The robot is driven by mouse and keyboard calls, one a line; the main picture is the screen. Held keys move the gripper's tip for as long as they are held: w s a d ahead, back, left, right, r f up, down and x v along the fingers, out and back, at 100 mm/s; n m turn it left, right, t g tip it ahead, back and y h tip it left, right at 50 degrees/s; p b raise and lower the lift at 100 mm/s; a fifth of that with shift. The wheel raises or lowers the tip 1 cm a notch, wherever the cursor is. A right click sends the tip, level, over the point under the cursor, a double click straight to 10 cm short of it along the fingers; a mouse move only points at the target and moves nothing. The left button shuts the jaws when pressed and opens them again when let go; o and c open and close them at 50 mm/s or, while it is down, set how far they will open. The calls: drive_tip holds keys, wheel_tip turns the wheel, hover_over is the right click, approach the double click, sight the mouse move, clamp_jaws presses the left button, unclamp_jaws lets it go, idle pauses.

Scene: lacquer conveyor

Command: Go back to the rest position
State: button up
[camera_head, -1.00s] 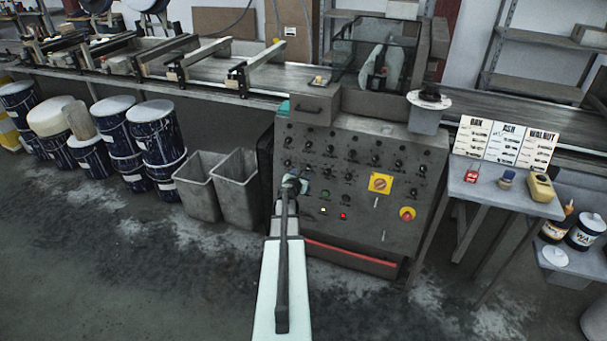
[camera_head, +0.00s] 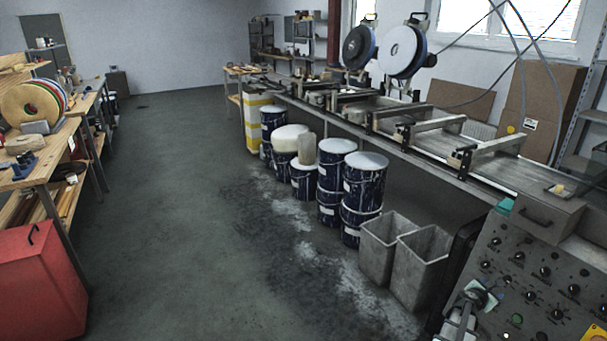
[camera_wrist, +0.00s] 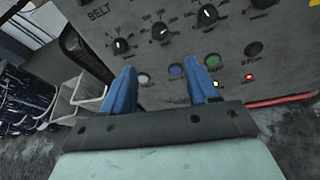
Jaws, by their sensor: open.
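My gripper (camera_wrist: 163,92) shows in the wrist view with two blue fingers apart and nothing between them. It faces the lower part of the grey control panel (camera_wrist: 245,35), with dark knobs above and a row of round buttons just beyond the fingertips. A red light (camera_wrist: 249,77) glows right of the fingers. I cannot tell whether the fingertips touch the panel. In the head view my gripper (camera_head: 478,296) is at the lower right edge, in front of the same control panel (camera_head: 530,275); part of my arm is cut off by the frame.
Two grey bins (camera_head: 378,248) stand left of the panel. Blue drums (camera_head: 362,185) line the floor under the conveyor (camera_head: 420,150). A red cabinet (camera_head: 40,285) and a wooden bench (camera_head: 45,150) stand at the left. The floor (camera_head: 190,220) between is clear.

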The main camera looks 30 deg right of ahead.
drive_tip(key=w+a+n+t+y, duration=0.35)
drive_tip(key=w+n+t, duration=0.45)
drive_tip(key=n, duration=0.9)
drive_tip(key=w+a+f+n+y, duration=0.3)
drive_tip(key=a+f+n+y, duration=0.15)
drive_tip(key=a+n, duration=0.6)
drive_tip(key=s+a+f+n+g+y, duration=0.25)
drive_tip(key=a+f+n, duration=0.25)
drive_tip(key=a, duration=0.3)
drive_tip(key=s+a+f+n+g+y, duration=0.1)
drive_tip(key=a+f+n+g+y, duration=0.15)
drive_tip(key=a+f+n, duration=0.4)
drive_tip(key=s+a+f+n+g+y, duration=0.2)
drive_tip(key=a+f+n+y, duration=0.15)
drive_tip(key=a, duration=0.65)
drive_tip(key=s+a+f+n+g, duration=0.3)
drive_tip(key=s+a+n, duration=0.1)
drive_tip(key=a, duration=0.8)
drive_tip(key=s+a+f+n+g+h, duration=0.1)
drive_tip(key=s+a+f+n+g, duration=0.2)
drive_tip(key=a, duration=0.9)
drive_tip(key=s+a+f+n+g+h, duration=0.1)
drive_tip(key=s+a+f+n+g, duration=0.2)
drive_tip(key=a, duration=0.9)
drive_tip(key=s+f+n, duration=0.1)
drive_tip(key=s+n, duration=0.1)
drive_tip(key=s, duration=0.1)
drive_tip(key=shift+n, duration=0.35)
